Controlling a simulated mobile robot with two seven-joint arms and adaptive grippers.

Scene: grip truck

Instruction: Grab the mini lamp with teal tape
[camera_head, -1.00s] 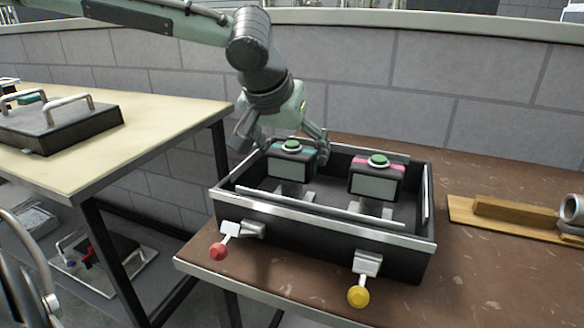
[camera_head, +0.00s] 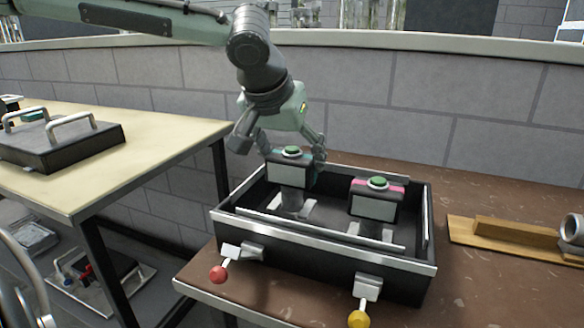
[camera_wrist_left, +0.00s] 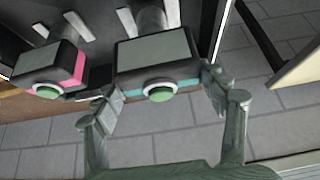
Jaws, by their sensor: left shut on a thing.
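The mini lamp with teal tape (camera_head: 289,172) is a dark box with a pale front panel and a green button on top. It stands upright at the left of the black case (camera_head: 318,245). My left gripper (camera_head: 290,160) comes from above and behind and is shut on this lamp. In the left wrist view the lamp (camera_wrist_left: 155,58) sits between the two fingers (camera_wrist_left: 162,100), its teal band partly hidden by them. A second lamp with pink tape (camera_head: 375,205) stands to the right in the case, untouched. My right gripper is not in view.
The case has metal rims, with a red knob (camera_head: 218,274) and a yellow knob (camera_head: 359,319) at its front. A wooden piece (camera_head: 510,232) lies on the brown table to the right. A pale table (camera_head: 150,142) with a dark lidded box (camera_head: 60,145) stands left.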

